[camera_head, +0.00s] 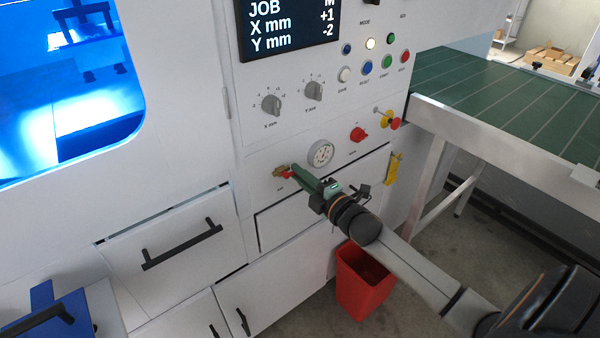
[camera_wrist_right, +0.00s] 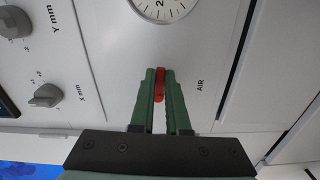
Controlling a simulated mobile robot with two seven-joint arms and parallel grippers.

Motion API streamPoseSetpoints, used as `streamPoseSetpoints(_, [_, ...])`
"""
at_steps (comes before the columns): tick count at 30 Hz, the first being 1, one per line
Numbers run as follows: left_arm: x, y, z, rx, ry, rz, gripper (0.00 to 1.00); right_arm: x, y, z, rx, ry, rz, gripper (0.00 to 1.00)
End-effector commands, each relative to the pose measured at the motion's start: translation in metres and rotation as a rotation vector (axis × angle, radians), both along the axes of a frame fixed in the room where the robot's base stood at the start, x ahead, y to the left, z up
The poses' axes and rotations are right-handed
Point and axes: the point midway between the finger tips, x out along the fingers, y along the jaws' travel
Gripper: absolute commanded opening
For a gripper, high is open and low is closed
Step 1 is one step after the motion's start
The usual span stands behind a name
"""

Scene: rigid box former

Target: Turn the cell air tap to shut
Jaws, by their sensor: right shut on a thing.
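The cell air tap (camera_head: 281,171) is a small brass fitting with a red handle on the white front panel, left of the round gauge, above a small label. My right gripper (camera_head: 295,168) reaches it from the lower right, with green fingers. In the right wrist view, the red handle (camera_wrist_right: 159,84) stands between the two green fingertips of my right gripper (camera_wrist_right: 159,80), which are shut on it. The label AIR is beside it. The fingers partly hide the handle, and its turn angle is hard to tell. My left gripper is not in view.
A pressure gauge (camera_head: 320,154) and a red knob (camera_head: 358,134) sit right of the tap. Two grey dials (camera_head: 271,105) are above. Drawers with black handles (camera_head: 182,243) are below. A red bin (camera_head: 362,282) stands under my right arm. A green conveyor (camera_head: 490,95) is at right.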

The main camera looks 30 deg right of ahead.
Motion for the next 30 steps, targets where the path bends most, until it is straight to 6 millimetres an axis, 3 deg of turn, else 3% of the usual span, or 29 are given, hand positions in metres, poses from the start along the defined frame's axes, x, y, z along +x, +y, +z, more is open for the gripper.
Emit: streamPoseSetpoints(30, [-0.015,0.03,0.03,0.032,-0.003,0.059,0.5,-0.001,0.013,-0.02,0.921,0.075,-0.002,0.0])
